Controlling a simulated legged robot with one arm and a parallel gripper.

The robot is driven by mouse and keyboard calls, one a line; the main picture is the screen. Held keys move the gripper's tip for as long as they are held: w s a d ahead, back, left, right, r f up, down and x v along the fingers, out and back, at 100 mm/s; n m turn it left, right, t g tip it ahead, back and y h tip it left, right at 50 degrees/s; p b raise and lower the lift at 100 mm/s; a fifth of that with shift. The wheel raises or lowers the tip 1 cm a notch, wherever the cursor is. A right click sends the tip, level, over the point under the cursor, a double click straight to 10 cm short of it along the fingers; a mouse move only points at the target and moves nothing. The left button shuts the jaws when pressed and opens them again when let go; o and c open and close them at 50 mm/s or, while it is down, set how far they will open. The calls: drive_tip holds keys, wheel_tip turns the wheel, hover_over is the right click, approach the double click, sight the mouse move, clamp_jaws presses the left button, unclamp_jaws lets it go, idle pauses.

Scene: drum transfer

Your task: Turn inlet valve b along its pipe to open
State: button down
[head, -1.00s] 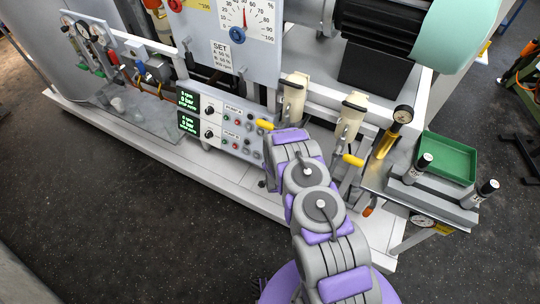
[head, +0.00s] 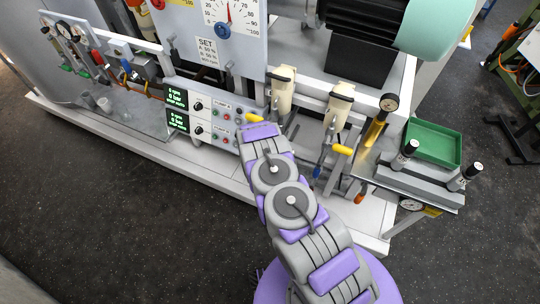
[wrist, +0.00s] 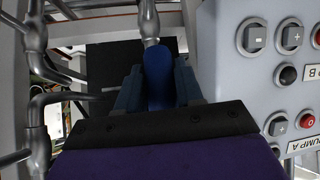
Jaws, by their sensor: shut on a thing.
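In the wrist view my gripper (wrist: 158,100) is shut on a blue valve handle (wrist: 158,75), with one dark jaw on each side of it. The handle lies below a grey pipe fitting (wrist: 149,22), roughly in line with it. I see no label on this valve, so I cannot tell its letter. In the head view my arm's purple wrist hides the gripper and this handle, beside the pump control panel (head: 212,120). Another blue handle (head: 317,172) hangs to the right, clear of the arm.
Yellow handles (head: 342,149) stick out near two cream pump bodies (head: 283,90). The panel's buttons (wrist: 292,37) are close on the gripper's right in the wrist view; grey pipes (wrist: 38,110) run on its left. A green tray (head: 433,142) stands at the right. The floor in front is clear.

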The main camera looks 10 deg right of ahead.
drive_tip(key=shift+w, duration=0.1)
drive_tip(key=c, duration=0.8)
unclamp_jaws()
drive_tip(key=shift+r, duration=0.1)
drive_tip(key=p+v, duration=0.1)
drive_tip(key=v, duration=1.6)
drive_tip(key=shift+s, duration=0.2)
drive_tip(key=shift+a, duration=0.1)
